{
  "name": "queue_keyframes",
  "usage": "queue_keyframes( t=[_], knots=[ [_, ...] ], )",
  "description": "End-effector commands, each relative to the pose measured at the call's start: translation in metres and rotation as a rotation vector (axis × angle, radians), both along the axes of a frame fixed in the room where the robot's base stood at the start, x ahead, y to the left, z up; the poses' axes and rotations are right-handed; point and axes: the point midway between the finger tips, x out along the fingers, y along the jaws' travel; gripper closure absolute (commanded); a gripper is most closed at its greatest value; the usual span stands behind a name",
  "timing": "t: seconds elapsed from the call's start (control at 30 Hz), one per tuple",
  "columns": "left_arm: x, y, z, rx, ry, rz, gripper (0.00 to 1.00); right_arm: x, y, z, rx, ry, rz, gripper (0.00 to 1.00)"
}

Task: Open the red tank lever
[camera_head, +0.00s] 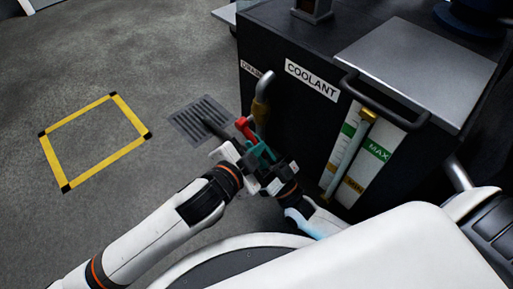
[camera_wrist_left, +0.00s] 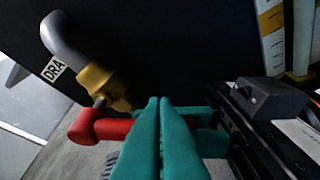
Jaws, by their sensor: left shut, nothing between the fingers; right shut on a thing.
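The red lever (camera_head: 243,127) sits by the yellow valve body (camera_head: 260,117) on the grey drain pipe (camera_head: 263,84) of the dark coolant tank. In the left wrist view the lever (camera_wrist_left: 98,126) runs sideways from below the valve (camera_wrist_left: 105,85) and passes behind my left fingers. My left gripper (camera_wrist_left: 163,110) is shut and empty, its teal fingers in front of the lever; I cannot tell if they touch it. My right gripper (camera_head: 264,150) comes from the lower right, its teal fingers (camera_wrist_left: 210,130) shut on the lever's far end, which is mostly hidden.
The tank front carries a COOLANT label (camera_head: 312,79) and a level gauge (camera_head: 352,150). A handle bar (camera_head: 385,97) juts out above it. A floor grate (camera_head: 200,118) lies beside the drain. The floor with a yellow-marked square (camera_head: 95,140) is clear.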

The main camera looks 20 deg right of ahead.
Motion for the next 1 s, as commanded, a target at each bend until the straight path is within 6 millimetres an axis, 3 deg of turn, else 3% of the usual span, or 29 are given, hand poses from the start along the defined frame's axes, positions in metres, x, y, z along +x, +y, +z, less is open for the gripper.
queue_keyframes(
  t=[0.37,0.4,0.5,1.0],
  knots=[
    [0.006,0.005,-0.014,0.03,-0.053,0.007,1.0,0.0,0.001,-0.001,-0.001,0.002,0.002,1.0],
    [0.007,0.006,-0.015,0.03,-0.052,0.007,1.0,0.0,0.001,-0.001,-0.001,0.001,0.002,0.78],
    [0.007,0.006,-0.015,0.032,-0.052,0.008,1.0,-0.001,0.001,0.0,0.0,-0.001,0.002,0.62],
    [0.008,0.006,-0.014,0.033,-0.053,0.009,1.0,-0.007,-0.001,-0.002,0.003,-0.009,0.004,0.61]
  ],
)
